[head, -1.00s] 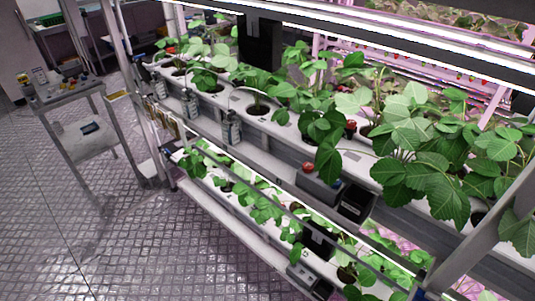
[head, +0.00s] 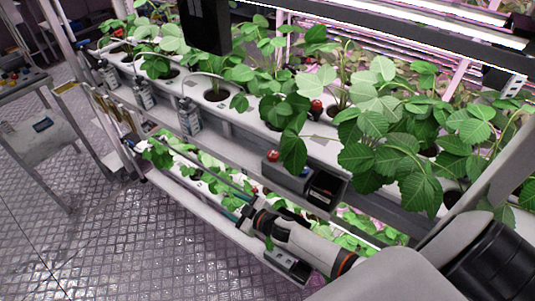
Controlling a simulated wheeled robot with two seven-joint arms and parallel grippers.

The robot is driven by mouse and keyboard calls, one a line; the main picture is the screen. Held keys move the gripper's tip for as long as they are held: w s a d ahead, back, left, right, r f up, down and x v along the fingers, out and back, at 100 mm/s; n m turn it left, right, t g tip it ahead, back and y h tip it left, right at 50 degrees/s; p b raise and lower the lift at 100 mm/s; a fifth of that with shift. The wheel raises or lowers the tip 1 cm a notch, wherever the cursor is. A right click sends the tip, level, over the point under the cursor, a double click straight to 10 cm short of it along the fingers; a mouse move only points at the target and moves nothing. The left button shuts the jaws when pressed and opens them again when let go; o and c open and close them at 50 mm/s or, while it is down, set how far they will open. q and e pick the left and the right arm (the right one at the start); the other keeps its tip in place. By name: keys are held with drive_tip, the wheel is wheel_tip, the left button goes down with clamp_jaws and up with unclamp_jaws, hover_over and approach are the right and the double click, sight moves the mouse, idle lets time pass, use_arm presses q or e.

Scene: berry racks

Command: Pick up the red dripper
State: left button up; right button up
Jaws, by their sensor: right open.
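Two small red round things show in the head view. One red thing (head: 316,106) sits among the leaves on the upper rack shelf. Another red thing (head: 272,155) is at the left end of a dark grey box on that shelf's front edge. I cannot tell which is the red dripper. My right gripper (head: 247,213) reaches in from the lower right, in front of the lower shelf. It appears below and left of both red things, apart from them. It is open, and I see nothing held. My left gripper is out of view.
Leafy plants fill the upper shelf (head: 232,118) and the lower shelf. Bottles (head: 190,116) hang along the upper shelf's front. A black box (head: 326,188) stands beside the grey box. A trolley (head: 42,135) is at the left. The tiled floor (head: 120,240) is clear.

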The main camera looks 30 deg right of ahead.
drive_tip(key=a+r+n+g+y, duration=0.4)
drive_tip(key=a+r+n+y, duration=0.3)
drive_tip(key=r, duration=0.7)
drive_tip(key=a+r+n+g+y, duration=0.45)
drive_tip(key=r+n, duration=0.45)
drive_tip(key=r, duration=0.5)
wheel_tip(320, 180, up, 3)
drive_tip(key=m+g+h, duration=0.2)
drive_tip(key=g+h, duration=0.4)
drive_tip(key=h, duration=1.1)
hover_over(273, 154)
drive_tip(key=shift+t, duration=0.25)
drive_tip(key=f, duration=0.2)
drive_tip(key=f+p, duration=0.1)
drive_tip(key=f, duration=0.1)
drive_tip(key=f+p, duration=0.1)
drive_tip(key=shift+d+f, duration=0.25)
drive_tip(key=shift+f, duration=0.15)
drive_tip(key=f+p, duration=0.1)
drive_tip(key=f, duration=0.1)
drive_tip(key=f+p, duration=0.2)
drive_tip(key=f, duration=0.1)
drive_tip(key=shift+a, duration=0.2)
drive_tip(key=shift+f, duration=0.25)
drive_tip(key=c, duration=1)
